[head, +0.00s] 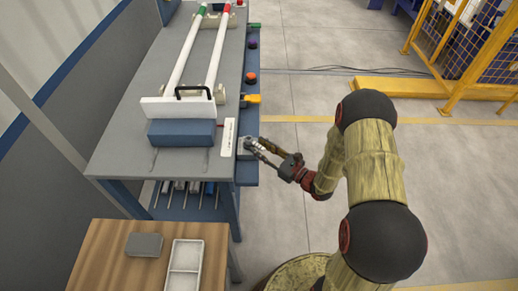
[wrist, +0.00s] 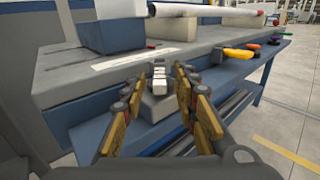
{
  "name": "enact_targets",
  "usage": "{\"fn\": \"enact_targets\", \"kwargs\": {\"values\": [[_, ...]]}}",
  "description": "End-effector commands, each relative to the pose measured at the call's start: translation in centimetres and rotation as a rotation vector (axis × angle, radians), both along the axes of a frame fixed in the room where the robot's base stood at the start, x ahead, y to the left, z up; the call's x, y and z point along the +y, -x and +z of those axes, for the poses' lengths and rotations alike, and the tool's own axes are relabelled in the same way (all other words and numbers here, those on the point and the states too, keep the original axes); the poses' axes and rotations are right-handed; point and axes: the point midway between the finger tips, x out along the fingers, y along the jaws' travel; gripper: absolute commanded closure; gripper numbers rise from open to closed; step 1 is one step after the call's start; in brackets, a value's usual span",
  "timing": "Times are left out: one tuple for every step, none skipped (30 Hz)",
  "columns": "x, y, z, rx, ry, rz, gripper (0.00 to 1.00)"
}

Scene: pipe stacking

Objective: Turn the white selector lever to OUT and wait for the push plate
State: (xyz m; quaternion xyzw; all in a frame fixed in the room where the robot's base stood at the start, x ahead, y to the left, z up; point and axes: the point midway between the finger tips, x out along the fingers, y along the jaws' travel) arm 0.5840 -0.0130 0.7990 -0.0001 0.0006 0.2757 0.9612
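The white selector lever (wrist: 159,75) stands on a grey block (wrist: 158,103) at the bench's edge, between my fingers in the wrist view. Its block also shows small in the head view, at the tip of my gripper (head: 251,147). My gripper (wrist: 158,88) is open, with a yellow-padded finger on either side of the lever and a visible gap to each. A white label strip (head: 228,137) lies beside it; its lettering is too small to read.
Two white pipes (head: 187,55) with green and red bands lie on the grey bench (head: 122,146) beyond the plate. A yellow part (head: 251,99) and a red button (head: 250,77) sit along the bench's right edge. A wooden table (head: 101,263) stands nearer.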

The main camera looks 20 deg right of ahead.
Motion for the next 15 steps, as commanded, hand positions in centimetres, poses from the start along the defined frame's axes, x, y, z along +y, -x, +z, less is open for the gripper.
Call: {"fn": "enact_targets", "kwargs": {"values": [[0.28,-0.35,-0.06,-0.001,-0.001,0.001,0.70],[0.37,-0.51,-0.03,-0.001,-0.001,0.001,0.70],[0.45,-0.67,0.01,-0.001,-0.001,0.001,0.70],[0.49,-0.75,0.03,-0.001,-0.001,0.000,0.70],[0.52,-0.81,0.05,-0.001,-0.001,0.000,0.70],[0.54,-0.86,0.07,-0.001,-0.001,0.000,0.70],[0.54,-0.87,0.08,-0.001,-0.001,0.000,0.70],[0.54,-0.88,0.09,-0.001,-0.001,0.000,0.70],[0.53,-0.87,0.10,-0.001,-0.001,0.000,0.70],[0.52,-0.87,0.10,-0.001,-0.001,0.000,0.70],[0.53,-0.86,0.10,-0.001,-0.001,0.000,0.70],[0.52,-0.85,0.10,-0.001,-0.001,0.000,0.70],[0.52,-0.85,0.09,-0.001,-0.001,0.000,0.72],[0.52,-0.85,0.09,-0.001,-0.001,0.000,0.74],[0.52,-0.85,0.09,-0.001,-0.001,0.000,0.76]]}}
